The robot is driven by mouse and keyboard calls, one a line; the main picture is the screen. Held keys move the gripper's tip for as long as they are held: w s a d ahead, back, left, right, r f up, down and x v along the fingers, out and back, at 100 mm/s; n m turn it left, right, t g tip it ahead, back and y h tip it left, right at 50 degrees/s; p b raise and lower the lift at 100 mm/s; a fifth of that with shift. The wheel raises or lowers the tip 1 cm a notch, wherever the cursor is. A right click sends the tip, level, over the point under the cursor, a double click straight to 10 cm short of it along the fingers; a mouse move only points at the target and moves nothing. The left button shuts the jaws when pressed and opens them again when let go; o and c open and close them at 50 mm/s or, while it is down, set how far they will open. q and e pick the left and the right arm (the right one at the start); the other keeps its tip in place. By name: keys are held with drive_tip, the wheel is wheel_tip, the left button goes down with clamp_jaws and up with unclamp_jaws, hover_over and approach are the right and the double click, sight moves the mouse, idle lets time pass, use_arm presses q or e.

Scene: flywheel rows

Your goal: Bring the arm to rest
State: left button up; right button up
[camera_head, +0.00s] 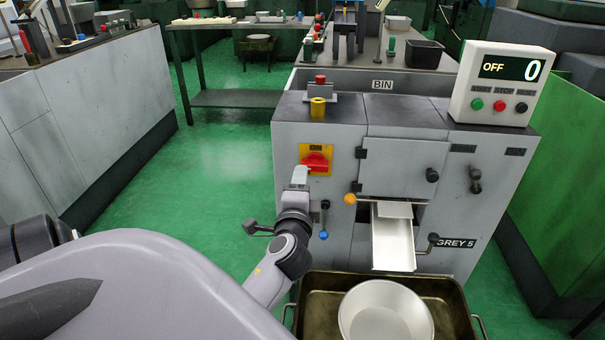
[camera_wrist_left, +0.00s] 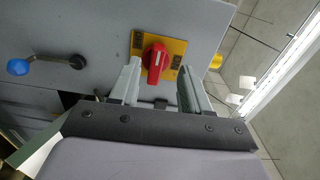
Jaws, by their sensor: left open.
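My left gripper (camera_head: 300,180) is in front of the grey machine (camera_head: 400,135), just below a red rotary switch (camera_head: 317,162) on a yellow plate marked ON. In the left wrist view, the left gripper (camera_wrist_left: 159,80) is open, its two fingers apart with nothing held between them. The red switch (camera_wrist_left: 154,61) shows beyond and between the fingertips there; I cannot tell whether they touch its plate. My left arm (camera_head: 130,270) fills the lower left of the head view. My right gripper is in neither view.
Below stands a dark tray (camera_head: 440,290) holding a round metal pan (camera_head: 385,312). A blue-knobbed lever (camera_head: 324,220) is close to my gripper. Green floor (camera_head: 210,165) is clear at left.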

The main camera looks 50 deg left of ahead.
use_arm(q)
drive_tip(key=shift+s+d, duration=0.25)
drive_tip(key=shift+s, duration=0.05)
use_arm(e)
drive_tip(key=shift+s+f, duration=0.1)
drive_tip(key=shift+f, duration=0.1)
